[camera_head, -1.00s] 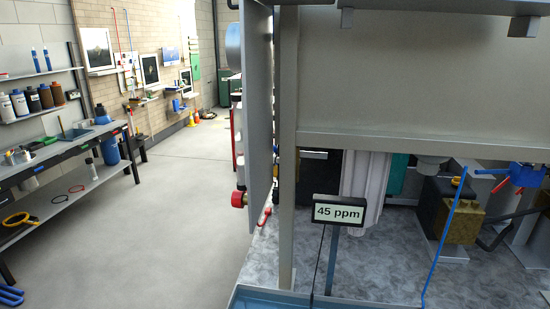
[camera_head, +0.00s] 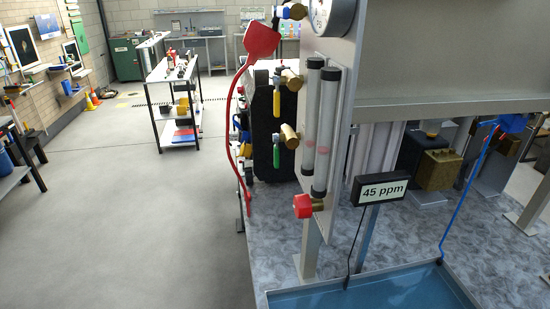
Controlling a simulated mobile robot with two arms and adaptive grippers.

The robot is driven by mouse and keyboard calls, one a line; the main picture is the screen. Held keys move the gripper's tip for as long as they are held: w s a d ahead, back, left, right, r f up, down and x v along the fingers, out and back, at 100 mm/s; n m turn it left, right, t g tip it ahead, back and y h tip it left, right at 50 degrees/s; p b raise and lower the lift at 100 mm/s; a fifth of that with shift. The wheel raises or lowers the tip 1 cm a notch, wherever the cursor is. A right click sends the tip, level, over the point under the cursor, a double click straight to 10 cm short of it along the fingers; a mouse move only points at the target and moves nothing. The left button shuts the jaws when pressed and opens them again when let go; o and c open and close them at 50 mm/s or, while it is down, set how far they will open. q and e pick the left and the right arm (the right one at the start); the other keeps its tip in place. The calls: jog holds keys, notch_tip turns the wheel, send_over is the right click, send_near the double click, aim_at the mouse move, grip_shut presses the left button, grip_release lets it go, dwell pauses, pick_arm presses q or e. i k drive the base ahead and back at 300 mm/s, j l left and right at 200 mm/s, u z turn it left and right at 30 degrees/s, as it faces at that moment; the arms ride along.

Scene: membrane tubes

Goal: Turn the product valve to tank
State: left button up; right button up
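Several valves sit on the panel (camera_head: 335,160) at the centre, and I cannot tell for sure which is the product valve. One has a yellow handle (camera_head: 277,103), one a green handle (camera_head: 277,150), and one near the top a blue body (camera_head: 298,11). A red knob (camera_head: 303,206) sits low on the panel. At the right edge, a blue fitting (camera_head: 515,123) joins a blue tube (camera_head: 465,190) that runs down to the tank (camera_head: 375,290) of blue water. Neither of my grippers is in view.
Two clear flow tubes (camera_head: 326,125) are on the panel. A red paddle-shaped piece (camera_head: 261,40) with a red hose hangs left of it. The floor (camera_head: 150,220) at left is clear.

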aim_at(276, 139)
jog(key=j+z, duration=0.15)
jog(key=j, duration=0.15)
jog(key=i+j+z, duration=0.15)
jog(key=z, duration=1.15)
jog(key=j+z, duration=0.25)
jog(key=j, duration=0.15)
jog(key=k+j+z, duration=0.2)
jog(key=j, duration=0.25)
jog(key=j+z, duration=0.25)
jog(key=j, duration=0.15)
jog(key=k+j+z, duration=0.2)
jog(key=j, duration=0.2)
jog(key=j+z, duration=0.25)
jog(key=k+j, duration=0.05)
jog(key=j, duration=0.05)
